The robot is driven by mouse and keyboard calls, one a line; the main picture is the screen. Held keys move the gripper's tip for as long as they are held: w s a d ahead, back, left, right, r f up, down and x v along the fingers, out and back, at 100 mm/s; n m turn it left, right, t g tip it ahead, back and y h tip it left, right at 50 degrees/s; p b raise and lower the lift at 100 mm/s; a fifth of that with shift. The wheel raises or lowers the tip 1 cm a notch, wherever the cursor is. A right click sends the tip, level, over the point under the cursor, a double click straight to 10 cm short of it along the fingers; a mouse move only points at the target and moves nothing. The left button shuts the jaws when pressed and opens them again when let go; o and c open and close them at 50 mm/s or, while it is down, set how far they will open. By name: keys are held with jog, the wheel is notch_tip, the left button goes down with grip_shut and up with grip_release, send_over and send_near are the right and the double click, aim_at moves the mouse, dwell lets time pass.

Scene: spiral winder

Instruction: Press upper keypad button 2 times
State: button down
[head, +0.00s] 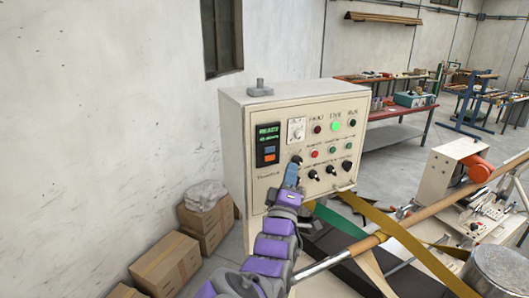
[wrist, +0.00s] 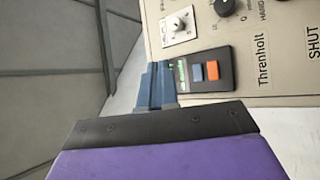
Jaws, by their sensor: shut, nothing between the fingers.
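The keypad (head: 268,145) is a dark unit on the front of a beige control box, with a green display at its top. Its upper button is blue (wrist: 197,73) and its lower button is orange (wrist: 212,70), as the wrist view shows. The orange button also shows low on the keypad in the head view (head: 269,158). My gripper (head: 295,163) is shut and empty, just right of the keypad's lower part in the head view. In the wrist view its blue-grey fingertips (wrist: 160,67) overlap the display end of the keypad, beside the blue button. I cannot tell whether they touch the panel.
The control box (head: 255,190) carries several knobs, small buttons and a lit green lamp (head: 336,127). A white-plated knob (wrist: 179,26) is near the fingers in the wrist view. Cardboard boxes (head: 166,265) stand by the wall. A winder with belts (head: 400,232) is at right.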

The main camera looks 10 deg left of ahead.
aim_at(270, 149)
jog(key=shift+w, duration=0.1)
jog(key=w+a+p, duration=0.1)
jog(key=w+p, duration=0.1)
jog(key=w+a+p, duration=0.1)
jog(key=w+a, duration=0.1)
jog(key=w+a+p, duration=0.1)
jog(key=w+p, duration=0.1)
jog(key=w, duration=0.1)
jog(key=shift+w+a+p, duration=0.1)
jog(key=shift+a+p, duration=0.2)
jog(key=shift+a, duration=0.1)
jog(key=shift+w+a+r+p, duration=0.15)
jog(key=shift+w+a+p, duration=0.25)
jog(key=shift+w, duration=0.15)
dwell(2.9)
dwell(0.4)
jog(key=shift+s+d+f+b, duration=0.2)
jog(key=shift+s+d+b, duration=0.15)
jog(key=shift+s+b, duration=0.15)
jog(key=shift+s+d+r, duration=0.1)
jog(key=shift+s, duration=0.05)
